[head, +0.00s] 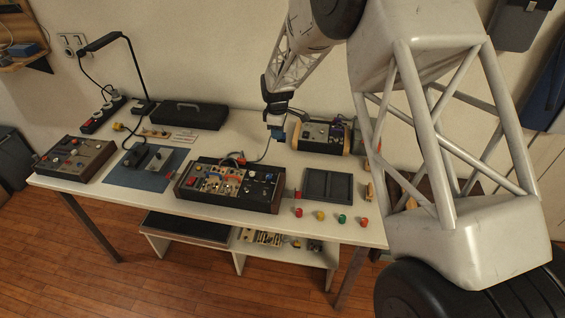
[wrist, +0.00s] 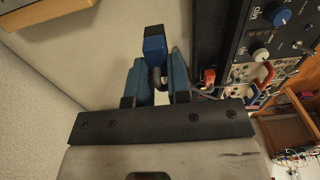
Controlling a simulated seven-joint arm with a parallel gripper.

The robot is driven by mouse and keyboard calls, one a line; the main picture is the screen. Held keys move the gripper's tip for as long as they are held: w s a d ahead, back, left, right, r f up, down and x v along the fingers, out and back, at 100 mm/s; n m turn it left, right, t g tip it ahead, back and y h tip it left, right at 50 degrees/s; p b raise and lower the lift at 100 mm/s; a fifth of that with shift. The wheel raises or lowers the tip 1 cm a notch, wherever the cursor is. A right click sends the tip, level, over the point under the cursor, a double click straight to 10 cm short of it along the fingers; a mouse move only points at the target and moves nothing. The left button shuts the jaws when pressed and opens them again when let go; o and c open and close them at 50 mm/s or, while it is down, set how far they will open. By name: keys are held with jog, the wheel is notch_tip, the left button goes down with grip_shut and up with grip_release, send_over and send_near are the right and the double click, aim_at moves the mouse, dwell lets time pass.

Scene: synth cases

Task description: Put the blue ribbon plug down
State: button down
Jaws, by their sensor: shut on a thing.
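My gripper (head: 276,122) is above the back part of the white table, right of the middle device. It is shut on the blue ribbon plug (wrist: 154,44); in the wrist view the plug sticks out beyond the blue fingers of the gripper (wrist: 157,76). The plug also shows as a small blue patch in the head view (head: 277,134). A grey ribbon cable (head: 265,150) runs from the plug down to the middle device (head: 228,185). I cannot tell whether the plug touches the table.
A wood-sided device (head: 326,136) stands close behind and right of the gripper. A dark tray (head: 327,186) lies in front of it, with several coloured knobs along the table's front edge. A black case (head: 188,115) is at the back. Bare white tabletop (head: 240,130) shows left of the gripper.

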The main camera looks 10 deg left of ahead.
aim_at(279, 141)
jog(key=shift+d, duration=0.2)
jog(key=shift+f, duration=3.15)
jog(key=shift+f, duration=1.9)
jog(key=shift+f, duration=0.1)
jog(key=c, duration=1.1)
grip_release()
